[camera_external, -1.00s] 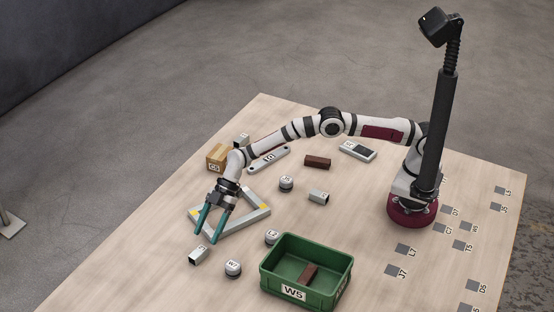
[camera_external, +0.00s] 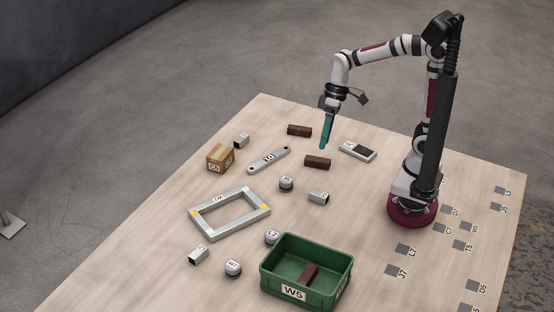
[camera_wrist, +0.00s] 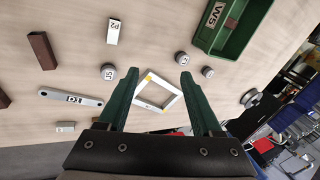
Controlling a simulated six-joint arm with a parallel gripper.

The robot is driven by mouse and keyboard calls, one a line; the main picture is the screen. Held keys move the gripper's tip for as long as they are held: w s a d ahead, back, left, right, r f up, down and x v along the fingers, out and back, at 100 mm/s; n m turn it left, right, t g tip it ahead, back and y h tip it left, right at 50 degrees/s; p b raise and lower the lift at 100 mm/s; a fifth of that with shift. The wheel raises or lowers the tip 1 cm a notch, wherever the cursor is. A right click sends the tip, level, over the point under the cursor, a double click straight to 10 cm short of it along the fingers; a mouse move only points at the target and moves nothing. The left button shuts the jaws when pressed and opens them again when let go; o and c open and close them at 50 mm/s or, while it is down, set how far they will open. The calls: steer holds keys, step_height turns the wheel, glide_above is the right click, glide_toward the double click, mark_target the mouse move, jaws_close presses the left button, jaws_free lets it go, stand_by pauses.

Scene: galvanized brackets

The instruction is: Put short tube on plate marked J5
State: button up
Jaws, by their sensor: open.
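Several short grey square tubes lie on the table in the external view: one near the middle (camera_external: 319,196), one at the front left (camera_external: 199,255), one at the back by the cardboard box (camera_external: 241,140). In the wrist view the middle tube (camera_wrist: 114,31) reads P2, and the back one (camera_wrist: 65,127) lies at lower left. A small dark grey square plate (camera_external: 496,207) at the right seems to be marked J5; its label is small. My gripper (camera_external: 325,147) is in the air above the back of the table; the wrist view shows its green fingers (camera_wrist: 160,72) apart and empty.
A green W5 bin (camera_external: 306,286) holding a brown bar stands at the front. A square frame (camera_external: 230,214), round knobs (camera_external: 286,184), a flat link (camera_external: 268,160), brown bars (camera_external: 317,163) and a cardboard box (camera_external: 220,158) are around. Other marked plates (camera_external: 402,249) lie at right.

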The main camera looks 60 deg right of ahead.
mark_target(205, 247)
steer(key=shift+o, duration=0.5)
steer(key=s+d+f+m+h, duration=0.1)
steer(key=s+d+m, duration=0.3)
steer(key=s, duration=0.3)
steer(key=s+d+f+m+h, duration=0.1)
steer(key=s+d+m, duration=0.3)
steer(key=s, duration=0.4)
steer(key=shift+d+f+g+h, duration=0.3)
steer(key=shift+d+f, duration=0.1)
steer(key=shift+f, duration=0.15)
steer(key=shift+w, duration=0.1)
